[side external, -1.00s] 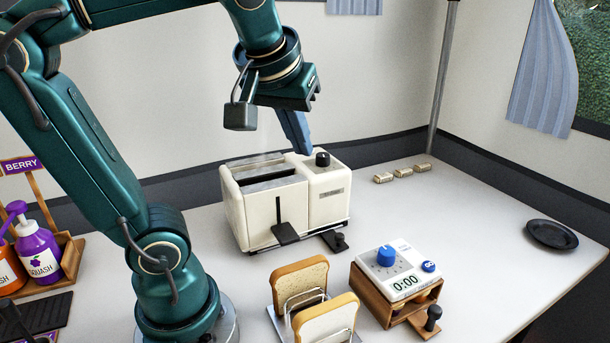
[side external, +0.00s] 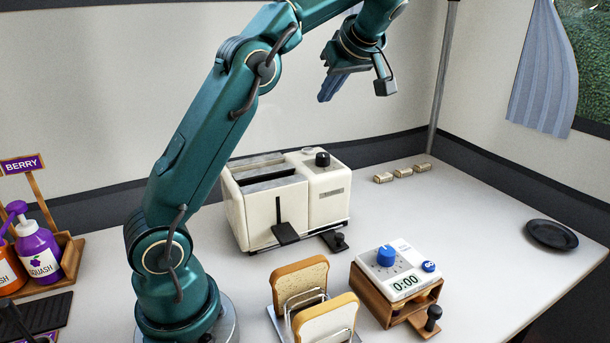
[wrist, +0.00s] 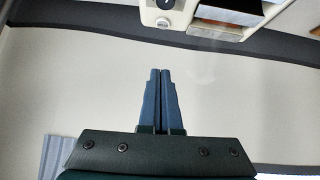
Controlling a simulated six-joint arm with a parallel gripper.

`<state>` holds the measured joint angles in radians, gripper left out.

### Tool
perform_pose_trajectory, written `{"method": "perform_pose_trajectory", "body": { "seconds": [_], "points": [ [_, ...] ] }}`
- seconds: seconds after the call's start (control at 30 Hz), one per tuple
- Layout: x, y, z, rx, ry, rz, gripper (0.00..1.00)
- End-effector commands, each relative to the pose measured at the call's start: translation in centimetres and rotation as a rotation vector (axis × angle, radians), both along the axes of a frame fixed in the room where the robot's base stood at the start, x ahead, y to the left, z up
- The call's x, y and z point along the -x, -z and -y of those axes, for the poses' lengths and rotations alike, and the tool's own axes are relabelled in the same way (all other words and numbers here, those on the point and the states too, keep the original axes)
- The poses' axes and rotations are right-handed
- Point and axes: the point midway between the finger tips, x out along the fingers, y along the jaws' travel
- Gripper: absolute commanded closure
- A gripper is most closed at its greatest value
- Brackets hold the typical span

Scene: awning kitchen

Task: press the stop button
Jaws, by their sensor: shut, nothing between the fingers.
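The cream toaster (side external: 328,205) stands on the counter, with a black knob (side external: 322,159) on its top right. A small round pale button (side external: 308,151) sits beside the knob. In the wrist view the button (wrist: 163,22) shows near the top edge beside the knob (wrist: 166,4); its lettering is too small to read. My gripper (side external: 323,98) is shut and empty, above and behind the toaster, apart from it. In the wrist view its blue fingers (wrist: 160,72) lie together, pointing toward the toaster's edge with pale wall behind them.
A timer (side external: 390,270) with a blue dial reads 0:00 on a wooden stand. Bread slices (side external: 300,283) stand in a rack in front of the toaster. Squash bottles (side external: 40,250) are at left. A dark plate (side external: 551,234) lies on clear counter at right.

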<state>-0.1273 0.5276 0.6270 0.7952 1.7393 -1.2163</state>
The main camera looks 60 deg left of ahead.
Motion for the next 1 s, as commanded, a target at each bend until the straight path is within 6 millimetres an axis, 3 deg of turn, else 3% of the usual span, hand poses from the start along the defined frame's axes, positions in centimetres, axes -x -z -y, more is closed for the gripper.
{"method": "perform_pose_trajectory", "body": {
  "seconds": [0.13, 0.67, 1.0],
  "points": [
    [-0.3, 1.3, -0.3, 0.006, -0.005, -0.037, 1.0],
    [-0.3, 1.9, -0.9, 0.006, -0.005, -0.043, 1.0],
    [-0.2, 5.8, -4.6, 0.009, -0.009, -0.046, 1.0]
  ]
}}
